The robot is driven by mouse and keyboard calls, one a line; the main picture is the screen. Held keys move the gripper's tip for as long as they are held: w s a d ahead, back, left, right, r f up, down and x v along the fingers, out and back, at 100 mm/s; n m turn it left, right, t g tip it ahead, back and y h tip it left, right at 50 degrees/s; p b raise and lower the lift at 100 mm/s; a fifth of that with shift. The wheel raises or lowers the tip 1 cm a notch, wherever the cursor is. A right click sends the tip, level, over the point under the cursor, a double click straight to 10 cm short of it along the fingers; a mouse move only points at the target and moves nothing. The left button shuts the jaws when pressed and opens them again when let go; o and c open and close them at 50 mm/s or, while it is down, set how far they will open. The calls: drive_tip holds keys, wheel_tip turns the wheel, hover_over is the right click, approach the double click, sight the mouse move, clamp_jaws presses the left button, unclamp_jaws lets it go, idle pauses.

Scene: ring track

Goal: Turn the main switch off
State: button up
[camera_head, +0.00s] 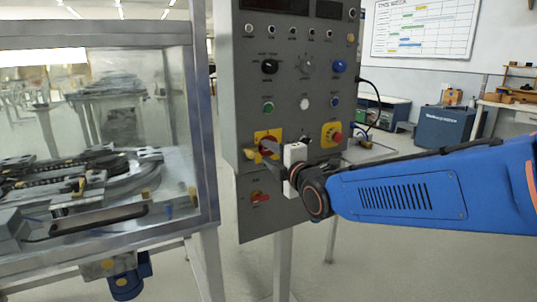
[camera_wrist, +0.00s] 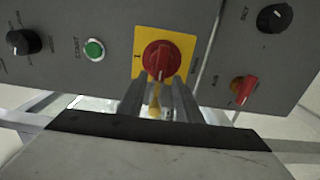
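The main switch is a red rotary handle on a square yellow plate on the grey control panel, in the head view (camera_head: 267,146) and in the upper middle of the wrist view (camera_wrist: 158,56). A mark like "I" shows on the plate left of the handle in the wrist view. The handle's grip runs roughly up and down in that view. My gripper (camera_head: 277,166) is at the panel, just in front of the switch. In the wrist view its two fingers (camera_wrist: 159,88) are apart, with the handle's near end between or just beyond their tips. I cannot tell whether they touch it.
A smaller red switch (camera_head: 260,197) sits below the main switch; a red button on yellow (camera_head: 332,135) is to its right. A green start button (camera_head: 267,107) and a black knob (camera_head: 269,67) are above. A glazed machine enclosure (camera_head: 100,150) stands close on the left.

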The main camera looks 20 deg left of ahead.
drive_tip(key=v, duration=1.7)
